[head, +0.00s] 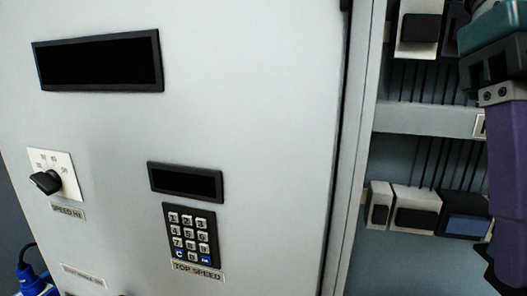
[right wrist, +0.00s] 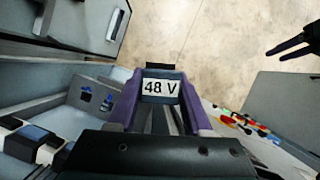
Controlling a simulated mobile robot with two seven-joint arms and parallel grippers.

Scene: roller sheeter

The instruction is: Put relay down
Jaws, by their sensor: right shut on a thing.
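The relay (right wrist: 160,86), a dark block with a white "48 V" label, sits between the purple fingers of my right gripper (right wrist: 158,76) in the right wrist view. The gripper is shut on it. In the head view a purple and teal part of my right arm (head: 506,150) fills the right edge; the held relay cannot be made out there.
A grey control panel (head: 250,90) with displays, keypad and knob fills the head view's left. Beside it, an open cabinet holds modules in an upper row (head: 418,28) and a lower row (head: 416,210). Bare floor (right wrist: 210,40) and coloured items (right wrist: 240,122) show in the right wrist view.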

